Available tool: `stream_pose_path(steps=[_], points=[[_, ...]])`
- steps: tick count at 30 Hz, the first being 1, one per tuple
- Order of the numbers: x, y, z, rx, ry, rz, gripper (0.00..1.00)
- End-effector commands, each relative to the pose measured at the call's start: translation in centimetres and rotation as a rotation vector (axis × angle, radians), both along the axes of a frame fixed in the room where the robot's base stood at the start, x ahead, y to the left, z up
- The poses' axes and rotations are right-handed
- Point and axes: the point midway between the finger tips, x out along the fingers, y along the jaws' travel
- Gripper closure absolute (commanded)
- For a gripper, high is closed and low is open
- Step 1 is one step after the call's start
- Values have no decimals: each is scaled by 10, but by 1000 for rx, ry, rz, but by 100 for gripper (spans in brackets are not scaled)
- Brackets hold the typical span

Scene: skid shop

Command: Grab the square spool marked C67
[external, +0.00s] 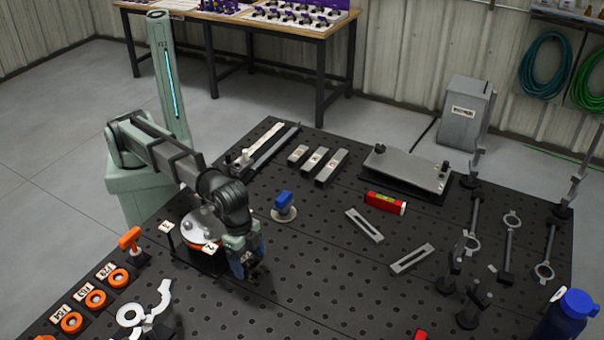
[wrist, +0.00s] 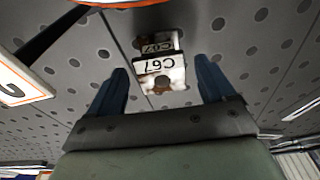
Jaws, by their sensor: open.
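The square spool marked C67 (wrist: 160,85) shows in the wrist view as a small whitish block with dark, worn-looking patches. Its C67 lettering appears upside down on two faces. It lies in the gap between the two blue fingers of my gripper (wrist: 162,72), with space visible on both sides. My gripper is open and holds nothing. In the external view my gripper (external: 249,264) is low over the dark perforated table, pointing down. The spool is not clearly seen there; the fingers largely hide that spot.
A round orange-edged fixture with a numbered plate (external: 210,247) stands close left of my gripper. A blue-topped knob (external: 285,205) stands behind it on the perforated table (external: 320,275). Orange rings (external: 96,298) line the left edge. Slotted bars (external: 411,258) lie to the right.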

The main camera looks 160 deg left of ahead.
Motion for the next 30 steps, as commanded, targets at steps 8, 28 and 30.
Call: stream_pose_path(steps=[8, 28, 30], points=[[1, 3, -29, -1, 1, 0, 17], [1, 4, -29, 0, 0, 0, 61], [1, 4, -29, 0, 0, 0, 68]])
